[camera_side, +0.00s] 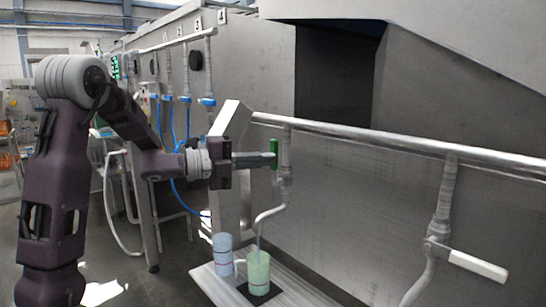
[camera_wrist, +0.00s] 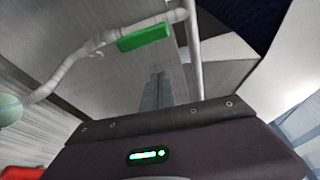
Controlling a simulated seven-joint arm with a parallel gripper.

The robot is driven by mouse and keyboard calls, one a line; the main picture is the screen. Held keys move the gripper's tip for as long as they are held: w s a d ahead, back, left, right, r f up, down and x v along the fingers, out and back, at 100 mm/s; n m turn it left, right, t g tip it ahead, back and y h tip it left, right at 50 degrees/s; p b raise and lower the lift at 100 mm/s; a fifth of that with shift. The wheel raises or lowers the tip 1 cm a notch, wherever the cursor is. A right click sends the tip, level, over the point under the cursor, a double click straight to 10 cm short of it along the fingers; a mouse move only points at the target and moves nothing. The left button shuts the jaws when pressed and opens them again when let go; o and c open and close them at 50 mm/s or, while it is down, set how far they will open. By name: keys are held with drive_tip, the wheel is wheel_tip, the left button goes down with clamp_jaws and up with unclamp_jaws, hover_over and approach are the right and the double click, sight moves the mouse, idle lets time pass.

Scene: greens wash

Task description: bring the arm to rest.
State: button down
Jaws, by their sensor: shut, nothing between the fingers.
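My gripper (camera_side: 274,159) is shut and empty, stretched out level toward the pipe. Its fingers (camera_wrist: 158,90) point at the wall in the wrist view. A tap with a green handle (camera_side: 274,153) hangs from the pipe, and the handle stands upright close to my fingertips in the side view. In the wrist view the green handle (camera_wrist: 144,38) shows beyond the fingertips, with a gap in the picture between them. I cannot tell how far apart they are in depth.
A green cup (camera_side: 258,275) stands under the tap's spout, with a blue cup (camera_side: 223,255) beside it. A second tap with a white handle (camera_side: 478,265) is at the right. A metal pipe (camera_side: 370,143) runs along the wall. Open air lies below my forearm.

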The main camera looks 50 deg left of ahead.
drive_tip(key=s+a+r+n+g+y, duration=0.1)
drive_tip(key=s+r+n+y, duration=0.2)
drive_tip(key=s+n+y, duration=0.55)
drive_tip(key=s+d+f+n+g+h, duration=0.1)
drive_tip(key=s+d+f+n+g, duration=0.2)
drive_tip(key=s, duration=0.4)
drive_tip(key=s+d+f+n+g, duration=0.3)
drive_tip(key=s+d+f+n, duration=0.2)
drive_tip(key=s+d+n, duration=0.1)
drive_tip(key=s+d+f+n+g+h, duration=0.1)
drive_tip(key=s+d+f+n+g, duration=0.3)
drive_tip(key=s, duration=0.4)
drive_tip(key=shift+d+f+n+h, duration=0.4)
drive_tip(key=shift+d+n, duration=0.25)
drive_tip(key=shift+d, duration=0.6)
